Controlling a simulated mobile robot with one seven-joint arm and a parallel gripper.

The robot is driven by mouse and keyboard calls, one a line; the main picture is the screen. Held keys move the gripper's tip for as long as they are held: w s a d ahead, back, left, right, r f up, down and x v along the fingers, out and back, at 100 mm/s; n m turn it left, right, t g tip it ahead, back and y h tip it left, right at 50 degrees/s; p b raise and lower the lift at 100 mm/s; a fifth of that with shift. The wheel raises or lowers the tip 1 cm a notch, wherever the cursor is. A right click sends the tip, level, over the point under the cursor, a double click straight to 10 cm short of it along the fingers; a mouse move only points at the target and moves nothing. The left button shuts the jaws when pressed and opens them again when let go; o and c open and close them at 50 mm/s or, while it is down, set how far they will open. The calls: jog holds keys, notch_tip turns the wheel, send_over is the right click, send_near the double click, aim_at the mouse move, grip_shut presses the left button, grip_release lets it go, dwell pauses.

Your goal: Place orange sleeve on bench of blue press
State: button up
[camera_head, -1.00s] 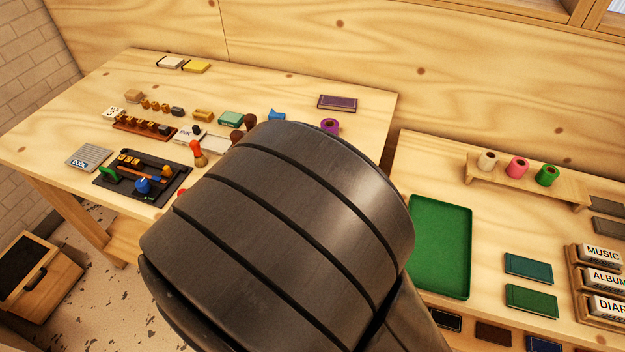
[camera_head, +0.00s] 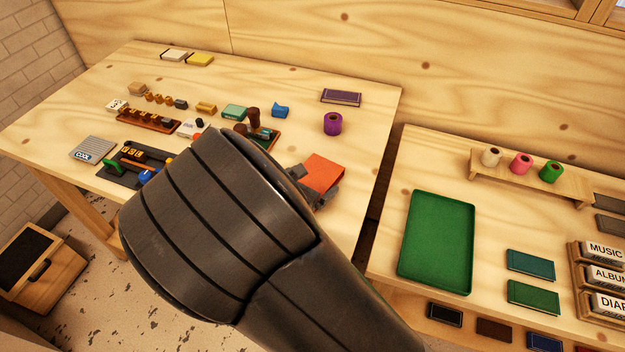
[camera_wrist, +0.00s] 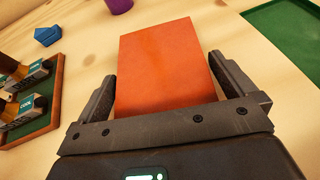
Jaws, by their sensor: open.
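The orange sleeve (camera_head: 323,173) is a flat orange-red piece near the right side of the left table. In the wrist view the sleeve (camera_wrist: 165,65) lies between the two fingers of my gripper (camera_wrist: 163,72). The fingers are open, one on each side of it; whether either touches it I cannot tell. In the head view my arm hides most of my gripper (camera_head: 316,188). A small blue block-like object (camera_head: 280,110) stands behind the sleeve, and it also shows in the wrist view (camera_wrist: 47,36). I cannot tell whether it is the blue press.
A green-based tray (camera_head: 270,142) with small dark and teal devices is left of the sleeve. A purple roll (camera_head: 333,124) stands behind it. A green tray (camera_head: 408,265) lies on the right table. Bare wood is free right of the sleeve.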

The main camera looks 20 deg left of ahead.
aim_at(312, 182)
jog(key=c, duration=0.9)
jog(key=shift+o, duration=0.2)
jog(key=shift+r, duration=0.1)
jog(key=shift+r, duration=0.45)
notch_tip(312, 182, up, 4)
jog(key=shift+d+f, duration=0.15)
jog(key=shift+f, duration=0.1)
jog(key=w+d+r, duration=0.2)
jog(key=d+r, duration=0.4)
jog(key=d, duration=0.5)
jog(key=w+d+f, duration=0.2)
jog(key=w+d, duration=0.2)
jog(key=d, duration=0.4)
jog(key=w+d+f, duration=0.2)
jog(key=w+d, duration=0.3)
jog(key=d, duration=0.2)
jog(key=w+d+f+h, duration=0.1)
jog(key=w+d+f, duration=0.1)
jog(key=w+d, duration=0.3)
jog(key=shift+w+d+f+m, duration=0.3)
jog(key=shift+d+m, duration=0.1)
jog(key=shift+d, duration=1.45)
